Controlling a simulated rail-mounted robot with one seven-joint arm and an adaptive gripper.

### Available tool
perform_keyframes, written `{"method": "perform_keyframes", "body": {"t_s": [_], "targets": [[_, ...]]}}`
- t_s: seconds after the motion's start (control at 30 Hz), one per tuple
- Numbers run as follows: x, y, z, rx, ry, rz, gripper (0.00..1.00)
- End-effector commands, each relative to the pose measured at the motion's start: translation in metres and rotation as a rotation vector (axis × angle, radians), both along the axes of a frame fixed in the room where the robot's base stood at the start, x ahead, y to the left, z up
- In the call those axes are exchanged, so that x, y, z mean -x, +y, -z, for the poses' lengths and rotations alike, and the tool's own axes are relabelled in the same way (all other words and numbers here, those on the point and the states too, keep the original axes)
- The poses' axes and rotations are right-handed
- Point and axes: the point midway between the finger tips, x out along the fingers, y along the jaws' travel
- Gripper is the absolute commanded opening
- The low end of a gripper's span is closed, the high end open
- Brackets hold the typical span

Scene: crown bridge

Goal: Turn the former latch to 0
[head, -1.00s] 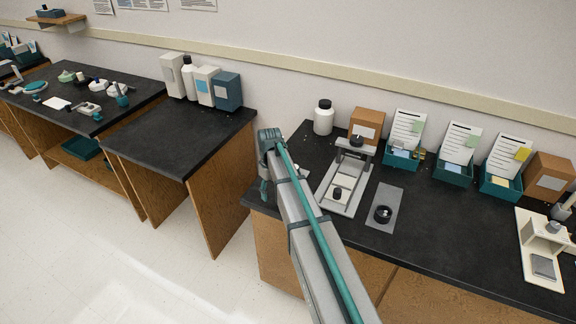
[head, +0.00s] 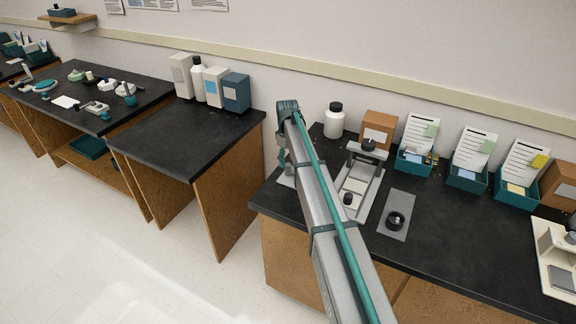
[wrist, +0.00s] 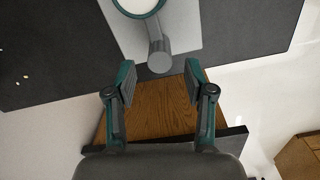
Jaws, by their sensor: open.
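In the wrist view a white disc with a teal rim (wrist: 138,3) sits on a pale plate (wrist: 190,25), cut off by the top edge. A grey rounded lever (wrist: 157,48) sticks out from the disc toward my gripper (wrist: 156,88). I cannot tell for sure that this lever is the former latch, and no scale or 0 mark is readable. My gripper is open and empty, its two fingers apart. The lever's end lies just beyond and between the fingertips, with no visible contact. In the head view my arm hides most of this spot.
On the dark bench right of my arm stand a grey press-like frame (head: 374,183), a grey plate with a black knob (head: 396,220), a white bottle (head: 334,122), a brown box (head: 379,128) and teal card trays (head: 415,162). A floor gap separates the left bench (head: 190,140).

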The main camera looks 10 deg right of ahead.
Motion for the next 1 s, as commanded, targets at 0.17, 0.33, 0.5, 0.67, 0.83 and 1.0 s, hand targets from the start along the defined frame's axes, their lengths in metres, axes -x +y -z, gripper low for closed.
{"method": "perform_keyframes", "body": {"t_s": [0.17,0.33,0.5,0.67,0.83,1.0], "targets": [[0.000,0.000,0.025,0.000,0.003,0.001,0.53],[0.000,0.000,0.038,0.000,0.000,0.001,0.53],[0.000,0.000,0.042,0.000,0.000,0.001,0.53],[0.000,0.000,0.042,0.000,0.000,0.001,0.53],[0.000,0.000,0.042,0.000,0.000,0.001,0.27],[0.000,0.000,0.042,0.000,0.000,0.001,0.00]]}}
